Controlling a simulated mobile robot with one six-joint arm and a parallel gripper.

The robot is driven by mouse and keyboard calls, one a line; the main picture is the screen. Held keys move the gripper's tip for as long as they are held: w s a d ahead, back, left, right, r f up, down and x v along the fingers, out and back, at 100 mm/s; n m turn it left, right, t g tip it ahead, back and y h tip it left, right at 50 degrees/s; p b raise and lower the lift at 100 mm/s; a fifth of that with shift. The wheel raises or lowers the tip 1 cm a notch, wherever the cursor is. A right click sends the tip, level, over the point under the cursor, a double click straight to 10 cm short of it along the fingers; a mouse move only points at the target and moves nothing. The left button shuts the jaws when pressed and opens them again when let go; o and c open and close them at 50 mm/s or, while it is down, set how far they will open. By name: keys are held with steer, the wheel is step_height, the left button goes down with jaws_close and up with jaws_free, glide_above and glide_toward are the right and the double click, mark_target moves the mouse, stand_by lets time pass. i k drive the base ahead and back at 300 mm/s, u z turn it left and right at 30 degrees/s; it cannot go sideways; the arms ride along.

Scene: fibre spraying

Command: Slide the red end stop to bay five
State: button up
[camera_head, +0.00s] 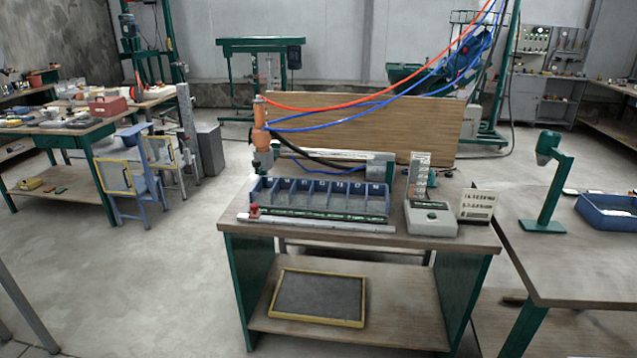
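The red end stop (254,210) is a small red piece at the left end of a pale metal rail (330,225). The rail runs along the front of the workbench (420,253). Behind the rail stands a long blue tray (387,204) split into several bays side by side. Each bay has a small pale mark on its back wall, too small to read. The end stop sits near the tray's front left corner, by the leftmost bay. My gripper does not show in this view.
An orange spray head (260,125) with red and blue hoses stands behind the tray's left end. A grey control box (430,218) and a small sign (477,206) stand right of the tray. A yellow-framed panel (320,297) lies on the shelf below.

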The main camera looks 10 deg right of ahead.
mark_target(255, 214)
steer(key=i, duration=0.85)
steer(key=z, duration=0.1)
steer(key=k, duration=0.95)
steer(key=u, duration=0.2)
steer(key=i, duration=0.45)
steer(key=z, duration=0.1)
